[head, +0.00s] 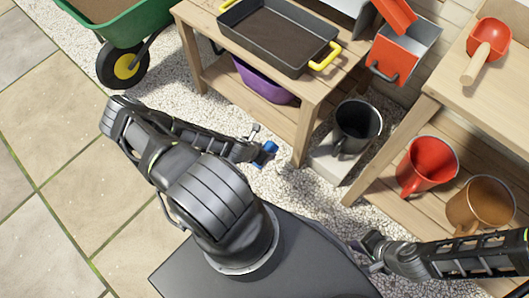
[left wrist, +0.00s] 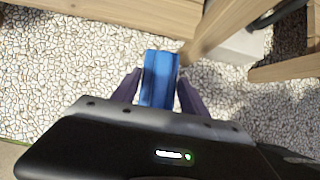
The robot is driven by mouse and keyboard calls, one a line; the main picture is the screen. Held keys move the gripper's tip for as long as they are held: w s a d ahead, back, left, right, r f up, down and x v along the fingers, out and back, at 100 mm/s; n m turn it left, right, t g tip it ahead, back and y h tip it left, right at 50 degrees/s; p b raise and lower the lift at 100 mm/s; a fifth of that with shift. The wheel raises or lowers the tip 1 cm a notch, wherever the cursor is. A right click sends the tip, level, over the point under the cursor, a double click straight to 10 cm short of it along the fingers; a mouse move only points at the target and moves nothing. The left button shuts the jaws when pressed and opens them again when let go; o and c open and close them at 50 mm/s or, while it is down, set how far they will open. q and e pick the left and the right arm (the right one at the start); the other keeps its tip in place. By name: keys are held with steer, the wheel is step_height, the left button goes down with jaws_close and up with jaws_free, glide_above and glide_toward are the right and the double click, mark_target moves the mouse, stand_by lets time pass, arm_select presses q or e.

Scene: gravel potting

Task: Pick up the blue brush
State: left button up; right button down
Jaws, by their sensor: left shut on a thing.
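In the head view my left gripper (head: 258,150) is to the left of a wooden table leg, above the gravel. A small blue piece (head: 267,150) shows at its fingertips. In the left wrist view my left gripper (left wrist: 160,92) is shut on the blue brush (left wrist: 160,75), a blue block between the two dark fingers. The rest of the brush is hidden from me. My right gripper (head: 368,248) is at the lower right of the head view, empty as far as I can see; its fingers are too small to tell open from shut.
A wooden table (head: 312,95) carries a dark tray (head: 275,38) with yellow handles; a purple tub (head: 265,82) is under it. A black pitcher (head: 355,128) stands on a pale block (head: 333,163). Red (head: 430,165) and brown (head: 480,203) pitchers stand on the right shelf. A green wheelbarrow (head: 120,25) is at upper left.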

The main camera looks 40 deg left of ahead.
stand_by(0.9)
arm_select(q)
steer(key=d+r+m+g+h+p, duration=0.25)
steer(key=d+r+m+h, duration=0.25)
steer(key=d+r+m, duration=0.45)
steer(key=w+r+m+g+p, duration=0.15)
steer(key=r+m+p, duration=0.25)
steer(key=r, duration=0.7)
steer(key=w+r+m+g+h+p, duration=0.15)
steer(key=r+m+p, duration=0.25)
steer(key=r, duration=0.6)
steer(key=r+m+g+p, duration=0.3)
steer(key=r+m+p, duration=0.1)
steer(key=r, duration=0.7)
steer(key=w+d+r+m+p, duration=0.1)
steer(key=w+d+r+p, duration=0.1)
steer(key=r, duration=0.5)
steer(key=w+d+r+m+g+p, duration=0.1)
steer(key=w+d+r+m+p, duration=0.1)
steer(key=r, duration=0.5)
steer(key=w+d+r+m+g+y+p, duration=0.1)
steer(key=w+d+r+p, duration=0.2)
steer(key=r, duration=0.4)
steer(key=shift+w+d+p, duration=0.25)
steer(key=shift+w+p, duration=0.2)
steer(key=shift+p, duration=0.05)
